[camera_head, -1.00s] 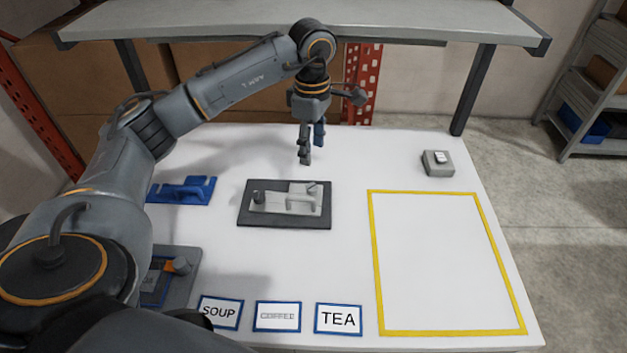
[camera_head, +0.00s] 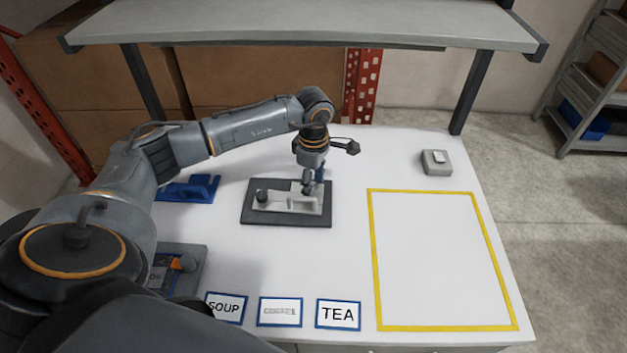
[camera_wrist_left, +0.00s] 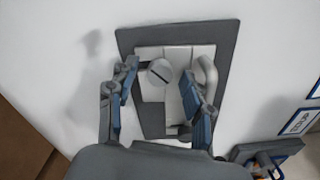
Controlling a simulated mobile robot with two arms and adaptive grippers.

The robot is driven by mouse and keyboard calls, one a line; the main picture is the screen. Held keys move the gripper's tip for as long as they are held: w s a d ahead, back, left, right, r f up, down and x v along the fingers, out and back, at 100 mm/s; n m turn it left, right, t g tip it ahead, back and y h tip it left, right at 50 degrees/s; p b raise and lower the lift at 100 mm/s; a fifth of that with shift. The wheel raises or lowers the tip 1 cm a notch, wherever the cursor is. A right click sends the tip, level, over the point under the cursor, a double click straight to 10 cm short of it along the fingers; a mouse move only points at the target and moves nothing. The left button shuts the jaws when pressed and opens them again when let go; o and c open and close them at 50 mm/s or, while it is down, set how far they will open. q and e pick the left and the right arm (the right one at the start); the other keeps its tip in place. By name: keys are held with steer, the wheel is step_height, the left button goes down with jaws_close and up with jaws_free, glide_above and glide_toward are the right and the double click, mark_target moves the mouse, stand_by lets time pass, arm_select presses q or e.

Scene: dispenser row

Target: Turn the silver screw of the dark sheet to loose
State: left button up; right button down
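The dark sheet (camera_head: 258,218) lies flat on the white table, with a light grey fixture (camera_head: 283,203) on it. In the left wrist view the dark sheet (camera_wrist_left: 228,45) lies below the gripper. The silver screw (camera_wrist_left: 158,73) shows there as a round head with a dark slot running diagonally. My left gripper (camera_head: 313,188) points down at the right part of the fixture. In the wrist view its two fingers (camera_wrist_left: 158,75) are apart, one on each side of the screw head, with visible gaps. In the head view the gripper largely hides the screw. My right gripper is not in view.
A blue bracket (camera_head: 190,189) stands left of the sheet. A grey plate with an orange-tipped part (camera_head: 185,264) is at front left. Label cards, such as TEA (camera_head: 338,315), lie along the front. A small grey box (camera_head: 436,162) stands at back right. The yellow-outlined area (camera_head: 371,250) is empty.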

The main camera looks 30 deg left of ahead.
arm_select(q)
jaws_close()
steer(key=shift+f+n+b, duration=0.1)
steer(key=shift+n+b, duration=0.8)
steer(key=shift+n, duration=0.1)
steer(key=n+b, duration=0.1)
steer(key=n, duration=0.1)
steer(key=shift+n, duration=0.3)
steer(key=n+b, duration=0.2)
steer(key=n, duration=0.1)
steer(key=shift+n, duration=0.9)
steer(key=shift+b, duration=0.3)
